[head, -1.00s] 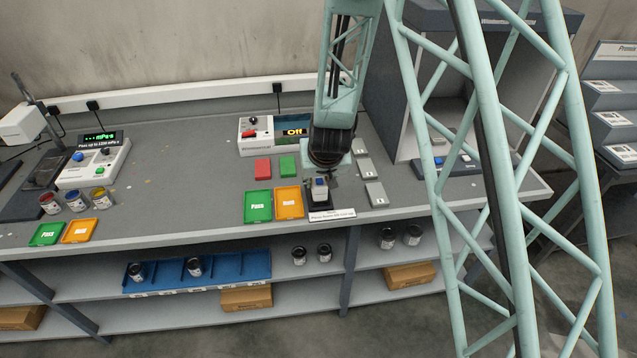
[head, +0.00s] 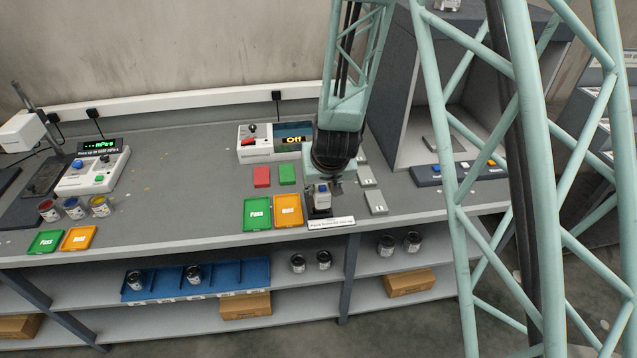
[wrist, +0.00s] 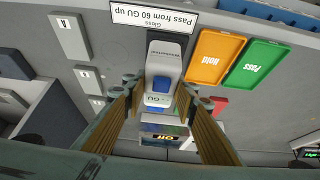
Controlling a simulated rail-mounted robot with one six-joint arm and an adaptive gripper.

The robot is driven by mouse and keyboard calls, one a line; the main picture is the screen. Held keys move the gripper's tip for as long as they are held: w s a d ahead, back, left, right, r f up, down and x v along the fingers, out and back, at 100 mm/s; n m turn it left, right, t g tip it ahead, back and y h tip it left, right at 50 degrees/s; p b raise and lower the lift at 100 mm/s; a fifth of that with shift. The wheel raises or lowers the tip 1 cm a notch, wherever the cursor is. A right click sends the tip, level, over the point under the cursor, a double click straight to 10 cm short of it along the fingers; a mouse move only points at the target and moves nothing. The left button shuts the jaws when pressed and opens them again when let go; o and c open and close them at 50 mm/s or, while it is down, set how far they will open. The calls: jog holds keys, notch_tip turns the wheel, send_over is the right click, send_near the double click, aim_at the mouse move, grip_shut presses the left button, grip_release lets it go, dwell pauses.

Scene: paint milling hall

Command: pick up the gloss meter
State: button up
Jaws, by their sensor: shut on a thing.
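The gloss meter (wrist: 160,85) is a small light-grey device with a blue part and a "GU" marking. It sits between the two fingers of my gripper (wrist: 160,92) in the wrist view, and my gripper is shut on it. In the head view the gloss meter (head: 322,195) shows below my wrist, upright, over a dark stand (head: 319,212) at the bench's front edge. I cannot tell whether it touches the stand. My gripper (head: 322,186) partly hides its upper part.
A label strip (head: 331,223) lies in front. The orange tray (head: 289,200) and green tray (head: 257,202) are close on the left; grey lettered tiles (head: 376,202) on the right. A meter box reading "Off" (head: 258,155) and a grey booth (head: 400,120) stand behind.

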jog(key=s+d+r+b, duration=0.1)
jog(key=s+d, duration=0.2)
jog(key=s, duration=0.8)
jog(key=shift+s+d, duration=0.15)
jog(key=shift+s, duration=0.2)
jog(key=shift+r, duration=0.1)
